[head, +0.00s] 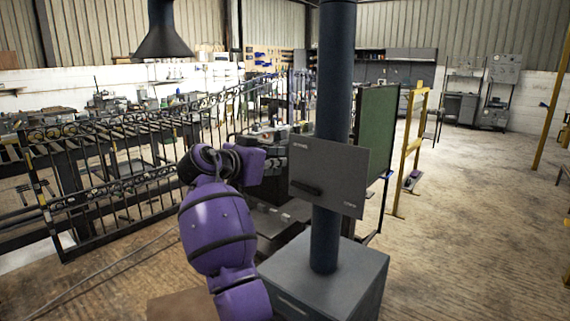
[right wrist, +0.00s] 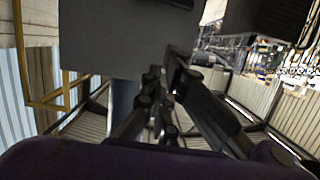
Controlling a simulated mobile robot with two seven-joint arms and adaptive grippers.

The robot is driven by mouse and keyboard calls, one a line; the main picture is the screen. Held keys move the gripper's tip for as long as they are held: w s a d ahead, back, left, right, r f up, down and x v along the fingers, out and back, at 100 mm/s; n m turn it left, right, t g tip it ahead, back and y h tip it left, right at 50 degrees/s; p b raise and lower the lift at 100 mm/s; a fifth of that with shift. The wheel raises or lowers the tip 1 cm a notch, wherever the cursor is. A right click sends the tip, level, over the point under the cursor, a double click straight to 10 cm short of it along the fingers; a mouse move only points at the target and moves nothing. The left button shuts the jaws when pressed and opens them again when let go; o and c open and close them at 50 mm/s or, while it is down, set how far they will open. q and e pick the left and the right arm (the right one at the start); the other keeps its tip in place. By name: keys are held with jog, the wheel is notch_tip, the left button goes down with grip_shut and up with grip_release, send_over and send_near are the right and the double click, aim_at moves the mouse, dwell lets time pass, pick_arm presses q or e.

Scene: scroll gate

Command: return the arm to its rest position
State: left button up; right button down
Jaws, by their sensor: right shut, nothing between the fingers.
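My right arm reaches up from the bottom of the head view. Its right gripper (head: 274,164) is dark and partly hidden behind my purple wrist. The gripper is just left of the grey control box (head: 335,178) on the dark column (head: 325,240). I cannot tell whether they touch. In the right wrist view the fingers (right wrist: 166,68) are shut with nothing between them, and the grey box (right wrist: 125,45) fills the upper middle behind them. My left gripper is not in view.
An iron scroll gate (head: 120,185) stands on the left. A green screen (head: 376,130) and a yellow frame (head: 411,150) stand behind the column. A grey plinth (head: 345,275) holds the column. The floor at right (head: 470,230) is open.

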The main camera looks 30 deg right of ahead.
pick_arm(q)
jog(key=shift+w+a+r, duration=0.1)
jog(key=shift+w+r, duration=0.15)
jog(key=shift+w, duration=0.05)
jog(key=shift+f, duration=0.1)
